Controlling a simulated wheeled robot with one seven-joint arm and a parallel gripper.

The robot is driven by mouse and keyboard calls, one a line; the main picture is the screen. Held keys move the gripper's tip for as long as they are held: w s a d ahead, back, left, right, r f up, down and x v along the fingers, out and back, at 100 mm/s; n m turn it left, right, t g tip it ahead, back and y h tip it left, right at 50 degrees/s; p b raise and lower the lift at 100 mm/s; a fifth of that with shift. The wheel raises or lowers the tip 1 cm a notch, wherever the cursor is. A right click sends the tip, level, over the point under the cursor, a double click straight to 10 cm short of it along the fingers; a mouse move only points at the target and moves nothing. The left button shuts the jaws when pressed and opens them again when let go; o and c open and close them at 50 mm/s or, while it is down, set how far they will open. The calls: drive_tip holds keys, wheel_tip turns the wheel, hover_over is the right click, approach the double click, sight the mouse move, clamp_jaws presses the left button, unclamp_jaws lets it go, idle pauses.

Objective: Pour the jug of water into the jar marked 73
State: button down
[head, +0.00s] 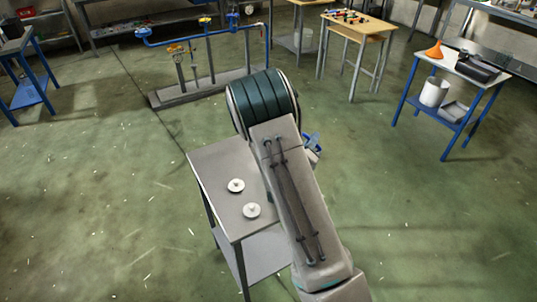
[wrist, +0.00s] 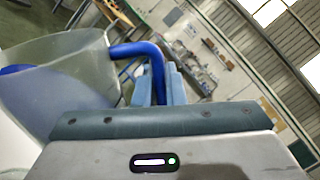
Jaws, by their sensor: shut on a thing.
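The jug (wrist: 60,85) fills the left of the wrist view, close to the camera. It is translucent grey, with a blue handle (wrist: 158,65), and blue shows through its left side. My gripper (wrist: 166,88) is shut on the jug's handle. The jug looks tilted in this view, but the camera is tilted too, so its true lean is unclear. I cannot make out the water. In the head view my arm hides most of the jug and gripper; a little blue (head: 312,142) shows beside the arm. No jar marked 73 can be made out.
A grey table (head: 215,165) stands left of my arm, with two white lids (head: 236,185) (head: 251,210) on it. A blue pipe stand (head: 208,60) is behind. At right, a blue-legged table (head: 455,65) holds an orange funnel (head: 435,50); a white container (head: 434,92) is below. Open floor lies between.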

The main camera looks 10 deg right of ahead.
drive_tip(key=shift+w+r, duration=0.1)
drive_tip(key=shift+r, duration=0.15)
drive_tip(key=shift+w+a+r+n+t+p, duration=0.1)
drive_tip(key=shift+w+a+n+t+p, duration=0.1)
drive_tip(key=shift+a+n+p, duration=0.3)
drive_tip(key=shift+w+a+n+t+p, duration=0.1)
drive_tip(key=shift+w+a+n, duration=0.05)
drive_tip(key=shift+n, duration=0.55)
idle(2.8)
drive_tip(key=shift+w+a+r+n, duration=0.1)
drive_tip(key=shift+a+r+n, duration=0.05)
drive_tip(key=shift+n, duration=0.15)
idle(0.7)
